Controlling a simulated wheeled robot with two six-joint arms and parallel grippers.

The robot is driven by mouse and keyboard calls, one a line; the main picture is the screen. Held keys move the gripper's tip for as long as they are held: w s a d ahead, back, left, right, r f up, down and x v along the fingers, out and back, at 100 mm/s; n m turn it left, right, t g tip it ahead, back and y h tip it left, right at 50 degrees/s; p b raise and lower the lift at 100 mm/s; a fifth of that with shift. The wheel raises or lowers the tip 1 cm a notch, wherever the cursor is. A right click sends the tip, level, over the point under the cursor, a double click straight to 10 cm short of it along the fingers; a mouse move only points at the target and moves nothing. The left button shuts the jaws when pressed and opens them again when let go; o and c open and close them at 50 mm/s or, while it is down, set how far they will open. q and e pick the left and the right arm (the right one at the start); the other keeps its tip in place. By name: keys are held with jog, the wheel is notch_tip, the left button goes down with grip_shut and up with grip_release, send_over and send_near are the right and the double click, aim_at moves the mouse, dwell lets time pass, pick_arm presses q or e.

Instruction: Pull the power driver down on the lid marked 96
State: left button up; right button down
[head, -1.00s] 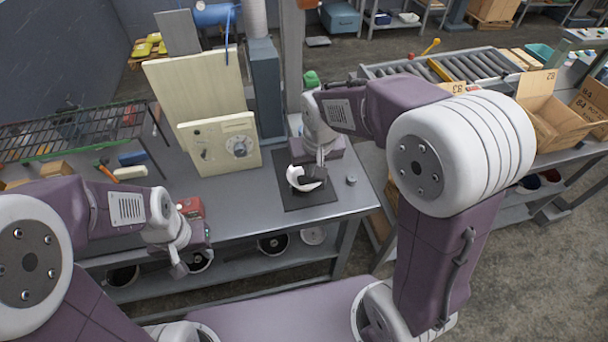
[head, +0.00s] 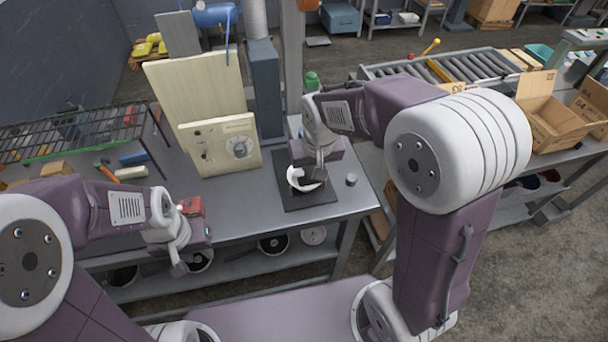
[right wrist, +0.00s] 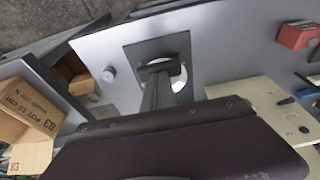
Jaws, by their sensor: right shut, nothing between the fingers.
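My right gripper (head: 319,172) points down over a dark square mat (head: 296,203) on the bench. In the right wrist view the right gripper (right wrist: 158,70) is shut, with nothing between its fingers. A white curved piece (head: 302,184) shows on the mat, partly hidden by this gripper; it also shows in the right wrist view (right wrist: 178,78). My left gripper (head: 178,268) hangs at the bench's front edge; I cannot tell whether it is open. I cannot make out a power driver for sure, nor any mark 96.
A small grey knob-like piece (head: 351,180) stands right of the mat. A pale panel with a dial (head: 222,143) stands behind to the left. A red box (head: 191,206) sits near my left gripper. Open cardboard boxes (head: 548,115) are at the right. The bench between panel and mat is clear.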

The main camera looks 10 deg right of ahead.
jog(key=shift+s+f, duration=0.1)
jog(key=shift+f, duration=0.2)
dwell(0.5)
jog(key=shift+w+p+v, duration=0.2)
jog(key=shift+p+v, duration=0.65)
jog(key=shift+p, duration=0.05)
jog(key=w+p+v, duration=0.3)
jog(key=p+v, duration=0.8)
jog(key=v, duration=0.1)
jog(key=w+r+p+v, duration=0.1)
jog(key=w+p+v, duration=0.2)
jog(key=p+v, duration=0.8)
jog(key=shift+w+v, duration=0.2)
jog(key=shift+v, duration=0.65)
jog(key=s+d+f, duration=0.7)
jog(key=s+f, duration=0.1)
jog(key=s, duration=0.2)
jog(key=s+a+f+g+b, duration=0.1)
jog(key=s+f+b, duration=0.2)
jog(key=f+b, duration=1.4)
notch_tip(320, 180, down, 2)
jog(key=shift+f+m+g+b, duration=0.1)
jog(key=shift+m+g+b, duration=0.2)
